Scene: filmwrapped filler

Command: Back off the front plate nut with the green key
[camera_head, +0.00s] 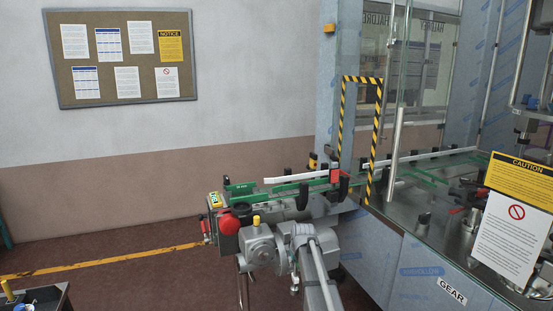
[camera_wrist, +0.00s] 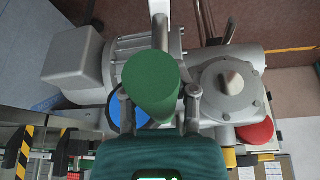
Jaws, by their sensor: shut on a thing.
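In the wrist view, my gripper (camera_wrist: 155,102) is shut on a green cylinder (camera_wrist: 150,80), which I take for the green key. One grey finger stands on each side of it, and the cylinder's round end faces the camera. A blue round face (camera_wrist: 125,112) shows partly behind the cylinder. I cannot make out the front plate nut; the cylinder hides the area behind it. In the head view, grey links and a drive unit overlap at the conveyor end, and I cannot make out the fingers or the key there.
A grey gearbox (camera_wrist: 230,85) and a grey motor box (camera_wrist: 75,70) lie close behind the key. A red mushroom button (camera_head: 228,225) sits beside the gearbox. Green conveyor rails (camera_head: 290,190) run into the machine past a black-and-yellow striped frame (camera_head: 343,120).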

